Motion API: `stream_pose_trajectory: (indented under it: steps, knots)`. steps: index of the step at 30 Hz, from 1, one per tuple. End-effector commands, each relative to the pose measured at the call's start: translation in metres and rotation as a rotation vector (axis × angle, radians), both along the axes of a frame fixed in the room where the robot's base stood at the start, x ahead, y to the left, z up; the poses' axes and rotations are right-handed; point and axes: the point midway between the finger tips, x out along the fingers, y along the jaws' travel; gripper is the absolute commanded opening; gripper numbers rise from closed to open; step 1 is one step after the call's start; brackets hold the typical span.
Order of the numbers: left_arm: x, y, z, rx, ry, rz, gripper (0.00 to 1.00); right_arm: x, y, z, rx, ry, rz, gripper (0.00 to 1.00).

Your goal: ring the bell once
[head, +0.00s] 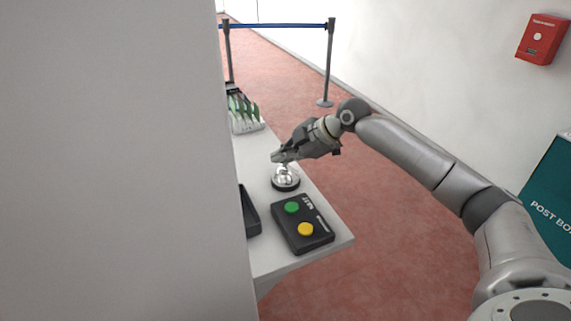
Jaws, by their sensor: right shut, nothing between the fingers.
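The bell (285,180) is a silver dome on a dark base, standing on the white counter (262,252). My right gripper (277,157) is shut and empty. Its fingertips are just above the top of the bell, and I cannot tell whether they touch it. The left gripper is not in view.
A black box with a green and a yellow button (302,226) lies in front of the bell. A dark tray (250,211) is partly hidden by a large grey surface (110,160) at left. A rack with green items (245,113) stands farther back. A barrier post (329,62) stands beyond.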

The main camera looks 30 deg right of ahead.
Motion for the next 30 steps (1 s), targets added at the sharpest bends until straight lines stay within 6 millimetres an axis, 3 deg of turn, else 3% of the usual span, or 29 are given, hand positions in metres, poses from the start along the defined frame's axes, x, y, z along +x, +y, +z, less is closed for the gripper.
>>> stream_pose_trajectory:
  steps: [30]
  knots:
    - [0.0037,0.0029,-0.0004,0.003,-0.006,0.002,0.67,-0.0005,-0.0001,-0.0099,0.000,0.002,0.000,0.00]
